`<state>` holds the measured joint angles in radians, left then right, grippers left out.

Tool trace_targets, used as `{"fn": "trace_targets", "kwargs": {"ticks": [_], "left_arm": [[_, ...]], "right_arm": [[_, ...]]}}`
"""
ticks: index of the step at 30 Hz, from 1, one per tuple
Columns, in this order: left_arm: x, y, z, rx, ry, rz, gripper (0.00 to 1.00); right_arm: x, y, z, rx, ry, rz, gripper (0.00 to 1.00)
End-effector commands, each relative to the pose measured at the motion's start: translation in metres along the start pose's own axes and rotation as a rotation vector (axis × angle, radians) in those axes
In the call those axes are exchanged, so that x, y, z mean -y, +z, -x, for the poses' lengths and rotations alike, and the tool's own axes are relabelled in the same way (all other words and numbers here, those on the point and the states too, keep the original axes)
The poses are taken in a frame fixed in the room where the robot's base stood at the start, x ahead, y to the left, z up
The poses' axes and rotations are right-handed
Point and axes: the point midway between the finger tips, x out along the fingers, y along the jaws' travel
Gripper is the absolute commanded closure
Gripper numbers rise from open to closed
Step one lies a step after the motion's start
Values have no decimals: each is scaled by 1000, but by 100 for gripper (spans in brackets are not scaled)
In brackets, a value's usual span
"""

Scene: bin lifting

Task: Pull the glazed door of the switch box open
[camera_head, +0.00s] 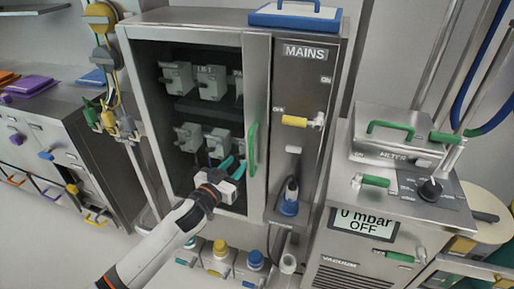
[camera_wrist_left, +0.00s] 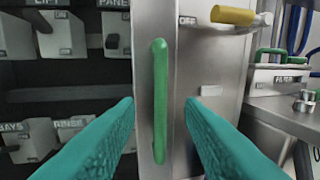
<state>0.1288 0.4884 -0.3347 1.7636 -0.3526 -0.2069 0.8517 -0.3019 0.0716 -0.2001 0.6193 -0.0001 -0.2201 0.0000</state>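The switch box door is a grey metal frame (camera_head: 257,80) around a dark glazed pane, and it looks shut. Its upright green handle (camera_head: 252,148) is on the right side of the frame. In the left wrist view the handle (camera_wrist_left: 160,100) stands upright near the middle. My left gripper (camera_head: 233,167) is open, with teal fingers, just left of the handle's lower part in the head view. In the left wrist view its fingers (camera_wrist_left: 159,104) lie on either side of the handle, apart from it. Whether the tips reach around it I cannot tell. My right gripper is not in view.
Grey switches (camera_head: 212,82) show behind the pane. Right of the door is the MAINS panel (camera_head: 305,80) with a yellow lever (camera_head: 294,121). A filter unit (camera_head: 390,135) and vacuum cabinet (camera_head: 345,265) stand at the right. Bottles with coloured caps (camera_head: 220,250) stand below the box.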

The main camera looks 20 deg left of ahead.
Motion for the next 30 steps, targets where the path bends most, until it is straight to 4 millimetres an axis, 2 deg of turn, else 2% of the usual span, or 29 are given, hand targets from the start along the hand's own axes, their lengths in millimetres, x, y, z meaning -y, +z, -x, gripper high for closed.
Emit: {"fn": "trace_targets", "kwargs": {"ticks": [6, 12, 18, 27, 30], "left_arm": [[0, 1, -47, 1, 2, 0, 65], [0, 0, -78, 0, 2, 0, 65], [0, 0, -91, -1, 1, 0, 65], [0, 0, -92, -1, 1, -1, 65], [0, 0, -92, -1, 1, -1, 81]], "right_arm": [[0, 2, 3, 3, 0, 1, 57], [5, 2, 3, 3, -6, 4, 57], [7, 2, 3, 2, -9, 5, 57], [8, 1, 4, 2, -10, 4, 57], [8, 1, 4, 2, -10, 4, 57]]}}
